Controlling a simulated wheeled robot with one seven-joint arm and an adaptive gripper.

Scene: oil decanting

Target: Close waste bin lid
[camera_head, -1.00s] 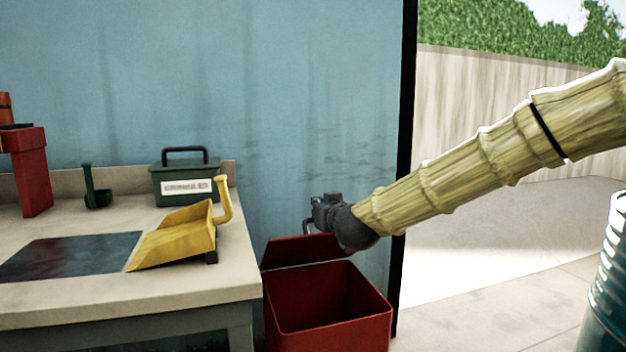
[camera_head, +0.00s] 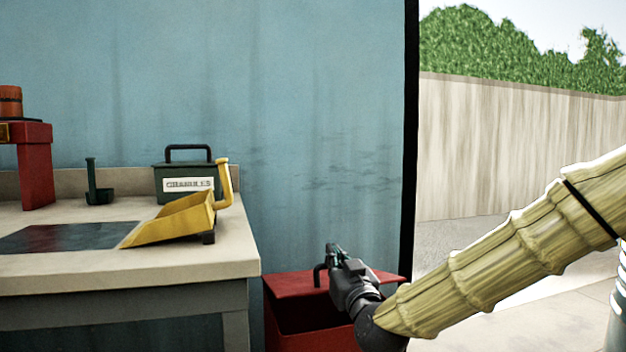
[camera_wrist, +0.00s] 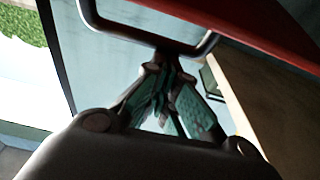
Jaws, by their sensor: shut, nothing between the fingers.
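The red waste bin (camera_head: 300,342) stands on the floor right of the bench. Its red lid (camera_head: 290,284) is partly lowered, with a dark gap showing between it and the bin's front rim. The lid also fills the top right of the wrist view (camera_wrist: 262,28). A dark loop handle (camera_head: 318,274) is on the lid; in the wrist view the handle (camera_wrist: 140,36) crosses just beyond my fingertips. My gripper (camera_head: 334,250) is above the lid, beside the handle. In the wrist view its teal-padded fingers (camera_wrist: 163,76) are shut and empty. I cannot tell whether they touch the handle.
The bench (camera_head: 130,282) stands left of the bin, holding a yellow scoop (camera_head: 182,219), a green granules box (camera_head: 183,184) and a dark mat (camera_head: 60,238). A blue wall (camera_head: 330,130) is behind. Open floor (camera_head: 480,322) lies to the right.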

